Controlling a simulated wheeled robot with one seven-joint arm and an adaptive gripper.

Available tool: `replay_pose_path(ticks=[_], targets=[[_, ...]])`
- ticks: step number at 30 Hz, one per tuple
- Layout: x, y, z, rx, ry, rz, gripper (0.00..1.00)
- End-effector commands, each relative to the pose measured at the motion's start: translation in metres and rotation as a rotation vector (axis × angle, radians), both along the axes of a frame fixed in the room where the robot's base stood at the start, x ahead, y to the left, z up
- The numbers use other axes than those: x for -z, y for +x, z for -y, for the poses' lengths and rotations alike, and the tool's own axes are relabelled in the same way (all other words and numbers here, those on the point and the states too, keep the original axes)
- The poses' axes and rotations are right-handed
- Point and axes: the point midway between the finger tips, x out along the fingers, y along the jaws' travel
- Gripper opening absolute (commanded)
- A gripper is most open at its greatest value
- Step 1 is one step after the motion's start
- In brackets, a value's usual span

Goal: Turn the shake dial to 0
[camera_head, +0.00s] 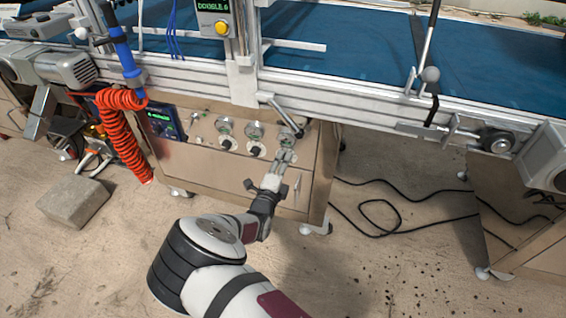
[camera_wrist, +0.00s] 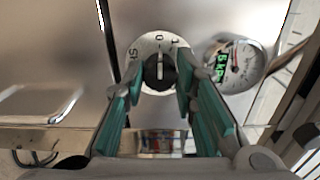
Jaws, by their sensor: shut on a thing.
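A dial with a black knob (camera_wrist: 158,73) and a round white scale plate (camera_wrist: 146,44) sits in the middle of the wrist view. A pale line on the knob points up, near a mark that looks like 0; the other marks are partly hidden. My gripper (camera_wrist: 162,84) has its two teal-padded fingers on either side of this knob, closed on it. In the head view my gripper (camera_head: 284,158) is at the rightmost dial of the row on the cabinet front and covers it.
A pressure gauge (camera_wrist: 234,65) with a green display is right beside the dial. Two more black knobs (camera_head: 228,145) (camera_head: 257,151) are to the left on the cabinet (camera_head: 215,170). A conveyor frame (camera_head: 345,98) overhangs above. A red coiled hose (camera_head: 119,132) hangs left.

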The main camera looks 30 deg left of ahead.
Motion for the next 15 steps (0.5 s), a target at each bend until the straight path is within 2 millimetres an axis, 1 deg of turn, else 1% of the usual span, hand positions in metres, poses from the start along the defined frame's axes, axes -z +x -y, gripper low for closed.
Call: replay_pose_path(ticks=[6,15], targets=[[0.0005,-0.0001,-0.0006,-0.001,-0.037,0.008,0.0],[0.0006,-0.0001,-0.0005,-0.001,-0.042,0.009,0.0]])
